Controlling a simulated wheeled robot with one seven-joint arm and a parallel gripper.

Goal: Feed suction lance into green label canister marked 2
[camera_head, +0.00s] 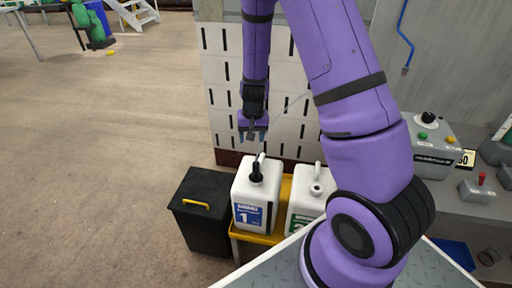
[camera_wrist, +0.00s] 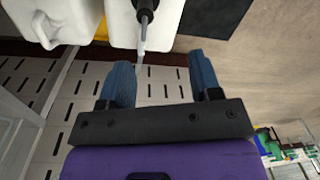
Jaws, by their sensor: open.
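The white canister marked 1 (camera_head: 262,190), with a blue label, stands upright on a yellow tray. The dark suction lance (camera_head: 256,172) stands in its mouth, with a pale tube end on top. The white green label canister (camera_head: 304,205) stands to its right, its mouth open. The green label canister (camera_wrist: 80,22) is at the upper left.
A black bin (camera_head: 203,222) with a yellow handle stands left of canister 1. The yellow tray (camera_head: 262,238) bears both canisters. A slotted white panel (camera_head: 222,85) rises behind them. A grey control box (camera_head: 430,140) sits on the bench at right.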

